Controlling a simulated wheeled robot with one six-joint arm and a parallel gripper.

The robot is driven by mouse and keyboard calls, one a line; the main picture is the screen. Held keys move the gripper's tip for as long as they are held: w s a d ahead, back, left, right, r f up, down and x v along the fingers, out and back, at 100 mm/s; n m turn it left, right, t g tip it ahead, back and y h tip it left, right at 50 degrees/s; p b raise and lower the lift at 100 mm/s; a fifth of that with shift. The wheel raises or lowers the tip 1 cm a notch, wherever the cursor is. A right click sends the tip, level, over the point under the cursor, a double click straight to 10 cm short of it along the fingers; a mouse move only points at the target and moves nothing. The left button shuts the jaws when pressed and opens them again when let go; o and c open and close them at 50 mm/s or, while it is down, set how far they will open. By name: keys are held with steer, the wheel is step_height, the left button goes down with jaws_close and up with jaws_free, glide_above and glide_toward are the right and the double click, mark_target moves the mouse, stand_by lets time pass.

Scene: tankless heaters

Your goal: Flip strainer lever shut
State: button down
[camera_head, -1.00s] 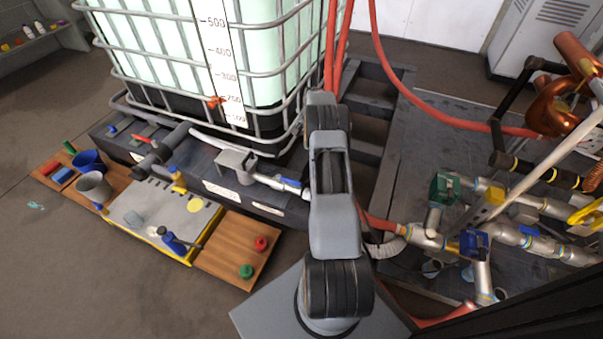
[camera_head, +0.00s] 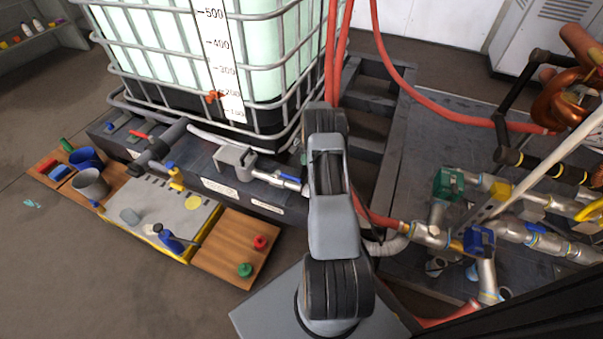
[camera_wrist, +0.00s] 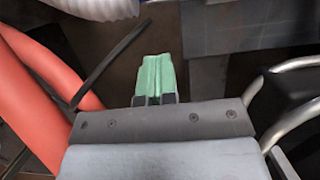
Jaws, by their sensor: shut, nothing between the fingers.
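My gripper (camera_wrist: 156,78) shows in the wrist view as two green fingers pressed together, with nothing between them. In the head view my arm hides most or all of it. Which part is the strainer lever cannot be told for sure. A pipe with a blue-handled valve (camera_head: 288,178) lies along the dark beam, just left of my arm. To the right, metal pipes carry a green block (camera_head: 448,184) and a blue block (camera_head: 479,240). No lever is clear in the wrist view; the fingers point over a dark floor, apart from anything.
Red hoses (camera_wrist: 28,98) run close on the left of the wrist view, and metal cage bars (camera_wrist: 290,120) stand close on the right. A pale ribbed hose (camera_wrist: 100,8) crosses the top. The caged tank (camera_head: 270,60) stands behind my arm. A wooden board (camera_head: 235,250) lies on the floor.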

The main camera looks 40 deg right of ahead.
mark_target(291, 178)
steer(key=shift+s+a+f+b, duration=0.2)
steer(key=shift+s+a+f, duration=0.15)
steer(key=shift+a, duration=0.25)
steer(key=shift+s+a+f+b, duration=0.15)
steer(key=shift+s+a+f, duration=0.15)
steer(key=shift+a, duration=0.35)
steer(key=shift+s+a+f+b, duration=0.25)
steer(key=shift+s+a, duration=0.15)
steer(key=shift+a, duration=0.2)
steer(key=shift+s+a+r, duration=0.1)
steer(key=shift+s, duration=0.05)
steer(key=shift+s+a+m+p, duration=0.15)
steer(key=shift+m+p, duration=0.25)
steer(key=shift+p, duration=0.05)
steer(key=shift+s+a+m+p, duration=0.3)
steer(key=shift+m+p, duration=0.1)
steer(key=shift+m, duration=0.1)
